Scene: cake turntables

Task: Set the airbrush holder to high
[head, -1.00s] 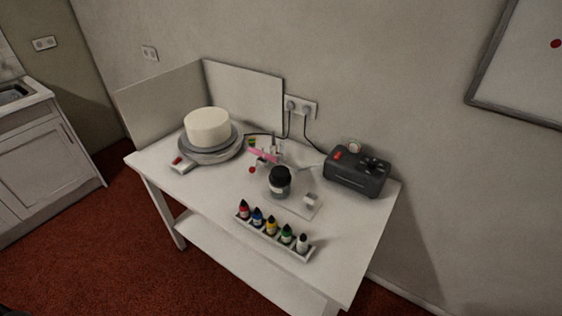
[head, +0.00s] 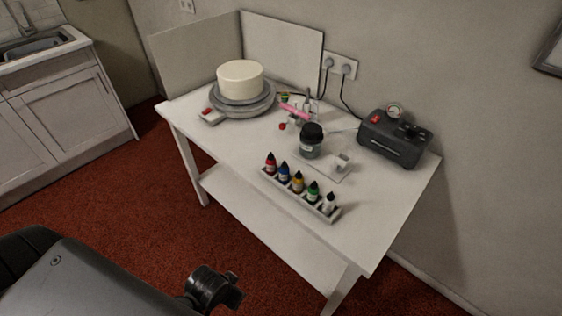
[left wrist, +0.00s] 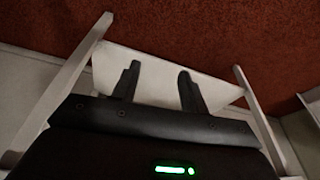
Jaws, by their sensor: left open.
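A pink airbrush (head: 294,111) lies at a tilt near the back middle of the white table, by a small light holder (head: 311,104). A small red knob (head: 282,127) shows just in front of it. The holder's height setting is too small to read. My left arm comes in at the lower left of the head view, in front of the table and well short of the holder. In the left wrist view my left gripper (left wrist: 159,70) has its two dark fingers apart with nothing between them. My right gripper is not in view.
A white cake (head: 240,78) stands on a grey turntable (head: 243,107). A dark-lidded jar (head: 310,146), a rack of several colour bottles (head: 326,212) and a black compressor (head: 393,142) share the white table (head: 385,217). Upright panels (head: 283,49) stand behind the cake.

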